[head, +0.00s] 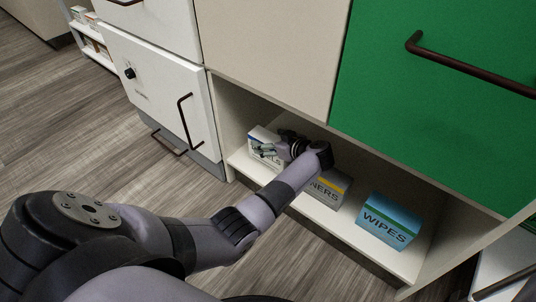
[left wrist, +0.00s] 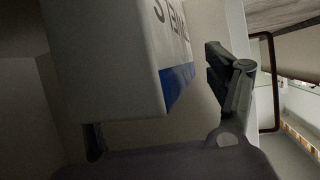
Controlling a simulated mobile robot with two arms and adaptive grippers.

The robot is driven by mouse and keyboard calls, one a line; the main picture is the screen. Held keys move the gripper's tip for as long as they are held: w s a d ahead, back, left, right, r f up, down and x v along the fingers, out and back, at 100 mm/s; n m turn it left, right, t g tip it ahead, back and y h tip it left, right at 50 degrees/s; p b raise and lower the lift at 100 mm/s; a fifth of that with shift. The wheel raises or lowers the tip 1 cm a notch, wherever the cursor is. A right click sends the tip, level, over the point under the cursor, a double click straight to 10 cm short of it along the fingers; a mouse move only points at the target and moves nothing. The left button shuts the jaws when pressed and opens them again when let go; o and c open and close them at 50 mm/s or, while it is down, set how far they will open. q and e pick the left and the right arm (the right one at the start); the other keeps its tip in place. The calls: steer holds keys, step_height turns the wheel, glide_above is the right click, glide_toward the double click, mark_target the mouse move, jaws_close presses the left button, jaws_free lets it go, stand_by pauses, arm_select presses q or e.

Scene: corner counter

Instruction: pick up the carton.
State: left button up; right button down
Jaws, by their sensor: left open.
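A white carton with a blue band (head: 257,137) stands on the low open shelf, at its left end, partly hidden behind my left gripper. My left gripper (head: 283,147) is at this carton's right side, with its arm reaching in from the lower left. In the left wrist view the carton (left wrist: 105,60) is large and close, with dark lettering and a blue stripe on one side. It lies between the open fingers of the gripper (left wrist: 155,110); one finger shows to its right with a gap, the other is mostly hidden. I cannot tell whether either finger touches it. My right gripper is not in view.
A carton marked "NERS" with a yellow band (head: 329,188) stands partly behind my arm. A blue "WIPES" carton (head: 389,220) is farther right on the shelf (head: 413,262). Cabinet panels (head: 270,50) hang above the opening, and a white door with a handle (head: 165,100) is left.

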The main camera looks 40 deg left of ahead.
arm_select(q)
steer(key=shift+c, duration=0.3)
jaws_close()
stand_by(0.9)
steer(key=shift+r, duration=0.1)
